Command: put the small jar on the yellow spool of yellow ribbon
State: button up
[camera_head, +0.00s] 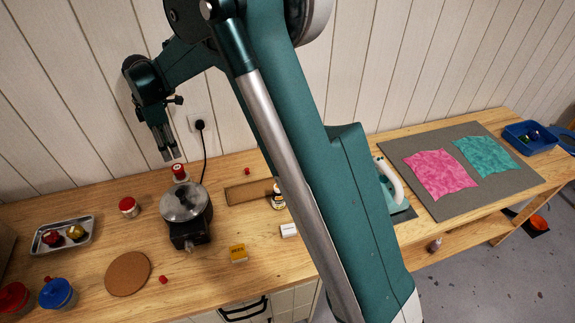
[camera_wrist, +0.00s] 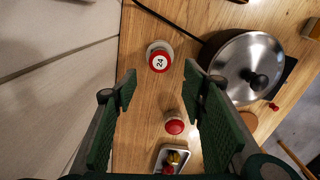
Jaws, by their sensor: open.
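Two jars with red lids stand on the wooden bench; I cannot tell which is the small jar. One jar (camera_head: 180,173) is behind the pot and just below my gripper (camera_head: 169,155); its lid, marked 24, shows in the wrist view (camera_wrist: 159,60). The other jar (camera_head: 129,208) stands left of the pot, and in the wrist view (camera_wrist: 174,124) it is nearer the tray. My gripper is open and empty, its fingertips (camera_wrist: 160,82) apart above the bench. A yellow item (camera_head: 76,232) lies in the metal tray; I cannot tell whether it is the ribbon spool.
The metal tray (camera_head: 65,246) is at the left, also holding a red item. The lidded pot (camera_head: 184,203) stands close to the gripper, with a black cord behind it. The wall is behind.

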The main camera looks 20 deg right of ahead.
jog(key=s+d+r+m+t, duration=0.2)
jog(key=s+d+r+m, duration=0.3)
jog(key=s+d+r, duration=0.55)
jog(key=s+d+r+m+t, duration=0.1)
jog(key=s+d+r+m, duration=0.45)
jog(key=d, duration=0.75)
jog(key=s+d+m+t, duration=0.1)
jog(key=s+d+m, duration=0.2)
jog(key=s+d, duration=0.2)
jog(key=s+d+f+m+t, duration=0.1)
jog(key=s+d+m, duration=0.2)
jog(key=s, duration=0.8)
jog(key=s+d+f+m+t, duration=0.1)
jog(key=s+d+m+t, duration=0.1)
jog(key=s+d, duration=0.5)
jog(key=shift+s+d+m, duration=0.2)
jog(key=shift+s+m, duration=0.3)
jog(key=shift+m, duration=0.35)
